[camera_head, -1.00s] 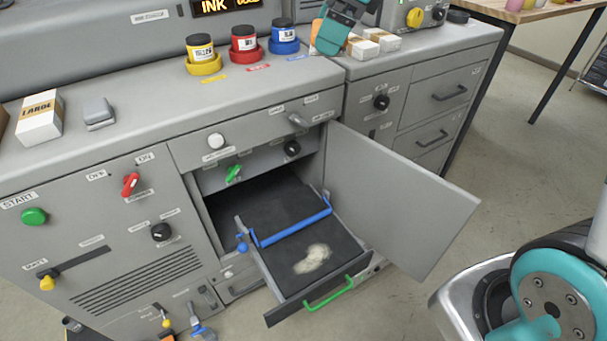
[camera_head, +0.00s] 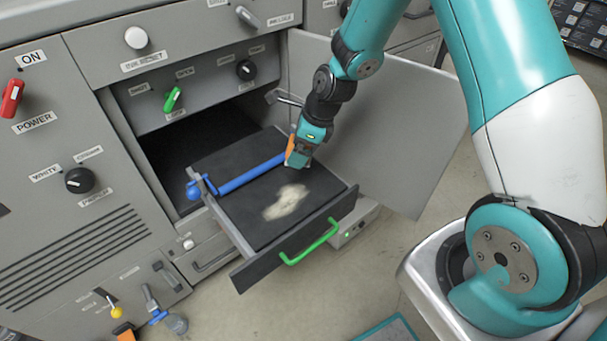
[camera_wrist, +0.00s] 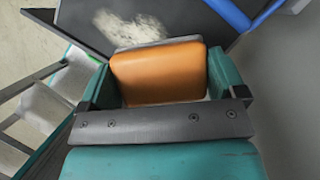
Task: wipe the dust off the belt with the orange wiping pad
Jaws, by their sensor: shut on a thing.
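The dark belt (camera_head: 238,222) lies in a pulled-out drawer with a green handle (camera_head: 310,243). A pale dust patch (camera_head: 286,201) lies on its front half and also shows in the wrist view (camera_wrist: 128,26). My gripper (camera_head: 301,152) is shut on the orange wiping pad (camera_head: 290,147), which sits between the fingers in the wrist view (camera_wrist: 158,74). The pad is low over the belt's right side, by the right end of the blue bar (camera_head: 252,173), behind the dust. I cannot tell whether it touches the belt.
The blue bar crosses the belt, with a blue knob (camera_head: 193,190) at its left end. An open grey door (camera_head: 385,140) stands close right of my gripper. The machine front with a green switch (camera_head: 172,99) rises behind.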

